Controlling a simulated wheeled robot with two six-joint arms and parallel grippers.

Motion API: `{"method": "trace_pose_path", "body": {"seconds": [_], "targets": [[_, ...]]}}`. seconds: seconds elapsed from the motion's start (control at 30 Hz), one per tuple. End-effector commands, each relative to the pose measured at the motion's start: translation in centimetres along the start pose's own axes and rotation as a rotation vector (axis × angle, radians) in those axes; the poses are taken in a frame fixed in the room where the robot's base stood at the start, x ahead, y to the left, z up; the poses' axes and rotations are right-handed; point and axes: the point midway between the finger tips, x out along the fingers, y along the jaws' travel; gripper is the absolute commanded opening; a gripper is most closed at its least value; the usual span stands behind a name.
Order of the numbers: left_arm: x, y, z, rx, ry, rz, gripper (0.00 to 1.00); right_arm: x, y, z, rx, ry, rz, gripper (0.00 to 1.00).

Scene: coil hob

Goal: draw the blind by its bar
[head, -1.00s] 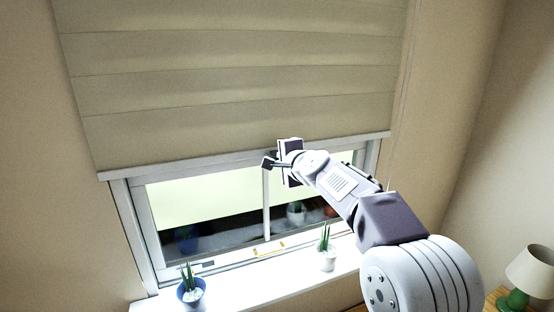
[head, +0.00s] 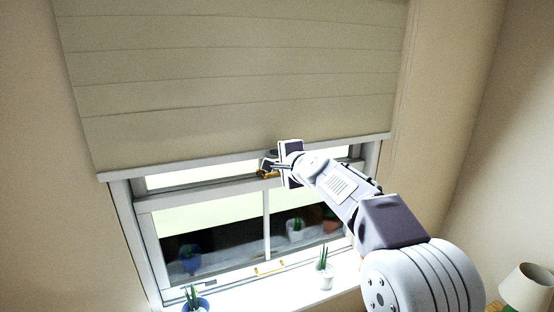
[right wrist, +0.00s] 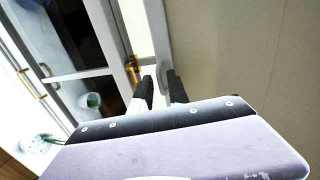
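The beige blind (head: 240,80) covers the upper part of the window, with its pale bar (head: 180,164) along its lower edge, tilted in the picture. My right gripper (head: 272,160) is at the bar, right of its middle. In the right wrist view, the two dark fingers of my right gripper (right wrist: 163,92) stand either side of a pale part of the bar (right wrist: 162,75), close against it. The exact contact is partly hidden by the fingers. The blind also fills the right of that view (right wrist: 240,50). My left gripper is not in view.
Below the bar is the window frame (head: 155,245), with a brass catch (head: 267,174) just under my gripper and a brass handle (head: 270,267) lower. Potted plants (head: 325,278) (head: 195,301) stand on the sill (head: 280,287). A lamp (head: 530,287) stands at the lower right.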

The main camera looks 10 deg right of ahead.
Motion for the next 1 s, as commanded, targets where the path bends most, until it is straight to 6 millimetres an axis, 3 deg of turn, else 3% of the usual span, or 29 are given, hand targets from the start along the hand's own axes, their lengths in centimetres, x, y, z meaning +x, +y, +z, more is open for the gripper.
{"method": "trace_pose_path", "body": {"seconds": [0.33,0.7,1.0], "targets": [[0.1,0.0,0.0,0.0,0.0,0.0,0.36,-0.2,0.0,0.0,0.001,-0.001,0.0,0.28],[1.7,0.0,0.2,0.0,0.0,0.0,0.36,-7.4,0.1,-0.1,0.0,0.001,-0.002,0.28],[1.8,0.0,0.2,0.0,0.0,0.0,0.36,-9.0,0.1,-0.1,0.001,0.0,0.002,0.28]]}}
